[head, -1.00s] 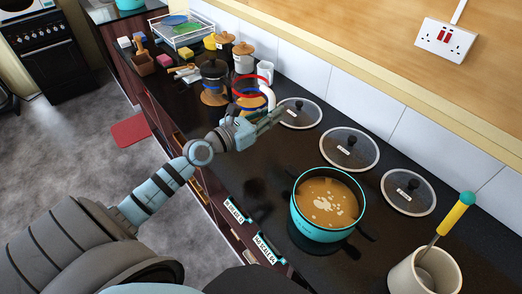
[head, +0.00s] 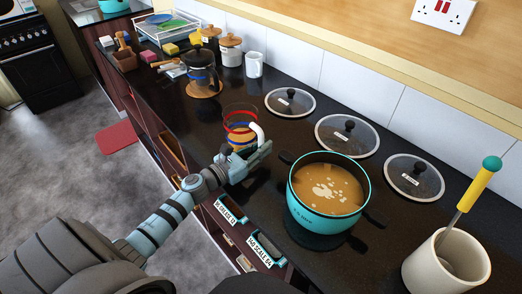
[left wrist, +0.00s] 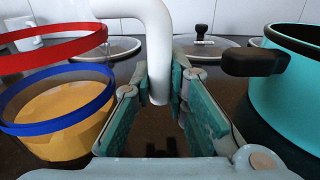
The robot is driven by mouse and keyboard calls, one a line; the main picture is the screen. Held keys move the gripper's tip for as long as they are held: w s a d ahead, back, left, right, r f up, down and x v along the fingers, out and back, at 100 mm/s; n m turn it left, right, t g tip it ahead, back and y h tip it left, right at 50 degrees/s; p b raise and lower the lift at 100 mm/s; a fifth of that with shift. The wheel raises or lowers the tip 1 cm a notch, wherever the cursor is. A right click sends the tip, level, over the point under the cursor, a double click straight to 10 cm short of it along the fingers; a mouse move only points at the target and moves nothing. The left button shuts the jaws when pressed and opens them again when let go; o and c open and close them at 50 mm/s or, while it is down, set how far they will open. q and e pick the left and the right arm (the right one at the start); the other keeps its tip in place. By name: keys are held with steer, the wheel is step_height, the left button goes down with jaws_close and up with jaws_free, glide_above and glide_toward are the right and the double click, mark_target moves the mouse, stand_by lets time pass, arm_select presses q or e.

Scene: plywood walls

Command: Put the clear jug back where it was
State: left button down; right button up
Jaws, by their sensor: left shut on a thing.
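The clear jug (head: 240,130) has a red rim, a blue band, a white handle (head: 259,133) and a yellow-orange filling. My left gripper (head: 258,156) is shut on the handle. In the left wrist view the handle (left wrist: 156,50) comes down between the fingers (left wrist: 156,100), with the jug (left wrist: 62,115) to the left, about upright. The jug is over the dark counter (head: 292,140), left of the teal pot. I cannot tell whether its base touches the counter. My right gripper is not in view.
A teal pot (head: 308,205) of orange soup stands close right of the gripper; its black handle points towards it. Several glass lids (head: 290,103) lie along the wall. A coffee press (head: 200,72) on a cork mat and a white mug (head: 254,65) stand behind. A utensil crock (head: 445,265) is front right.

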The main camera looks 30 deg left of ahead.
arm_select(q)
steer(key=shift+f, duration=0.1)
steer(key=c, duration=1.6)
jaws_free()
